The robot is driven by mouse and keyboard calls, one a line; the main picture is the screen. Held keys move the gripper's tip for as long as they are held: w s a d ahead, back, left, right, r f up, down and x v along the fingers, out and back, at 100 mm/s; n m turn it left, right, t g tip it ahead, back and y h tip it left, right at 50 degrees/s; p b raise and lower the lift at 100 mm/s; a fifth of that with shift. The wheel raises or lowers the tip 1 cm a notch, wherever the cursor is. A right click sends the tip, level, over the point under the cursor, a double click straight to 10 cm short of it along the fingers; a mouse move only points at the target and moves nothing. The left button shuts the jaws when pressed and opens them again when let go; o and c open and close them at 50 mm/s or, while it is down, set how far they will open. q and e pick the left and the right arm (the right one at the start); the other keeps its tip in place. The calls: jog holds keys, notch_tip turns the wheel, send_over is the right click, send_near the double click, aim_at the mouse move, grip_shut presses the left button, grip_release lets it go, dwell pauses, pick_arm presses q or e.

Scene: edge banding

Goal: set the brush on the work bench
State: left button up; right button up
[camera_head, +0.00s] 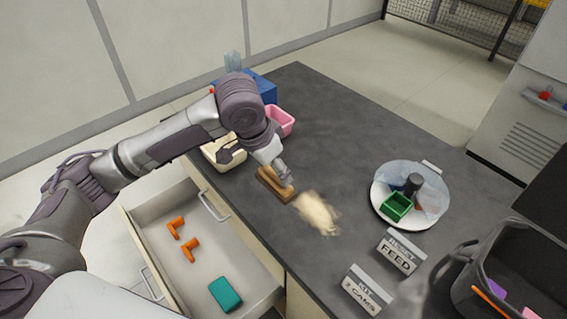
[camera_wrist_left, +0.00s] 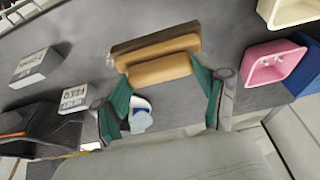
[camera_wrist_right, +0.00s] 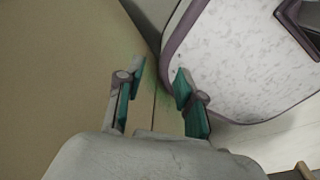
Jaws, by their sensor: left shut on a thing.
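The brush (camera_head: 272,188) has a wooden, tan block body and is at the left side of the dark work bench (camera_head: 335,115). My left gripper (camera_head: 284,179) reaches down over the bench and is shut on the brush. In the left wrist view the brush (camera_wrist_left: 158,62) lies between the green-padded fingers of that gripper (camera_wrist_left: 160,78). I cannot tell whether the brush touches the bench top. My right gripper (camera_wrist_right: 160,75) shows only in the right wrist view, with its fingers apart and nothing between them.
A pale heap (camera_head: 317,213) lies right beside the brush. Cream (camera_head: 222,157) and pink (camera_head: 281,121) bins stand behind. A white plate (camera_head: 385,215), signs (camera_head: 402,251) and a black bin (camera_head: 478,290) are to the right. An open drawer (camera_head: 170,222) holds orange pieces and a teal block.

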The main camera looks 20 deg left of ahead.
pick_arm(q)
jog(key=shift+w+a+f+p, duration=0.3)
jog(key=shift+w+a+f, duration=0.8)
jog(key=shift+a+f, duration=0.65)
jog(key=shift+w+a+f+p, duration=0.35)
jog(key=shift+w+a+f, duration=0.7)
jog(key=shift+a+f, duration=0.7)
jog(key=shift+w+a+f+p, duration=0.3)
jog(key=shift+w+a+f, duration=0.95)
jog(key=shift+f, duration=0.8)
jog(key=shift+s+a, duration=0.1)
jog(key=shift+s, duration=0.05)
jog(key=o, duration=1.2)
jog(key=shift+f, duration=0.1)
jog(key=v, duration=1.2)
jog(key=shift+b, duration=0.35)
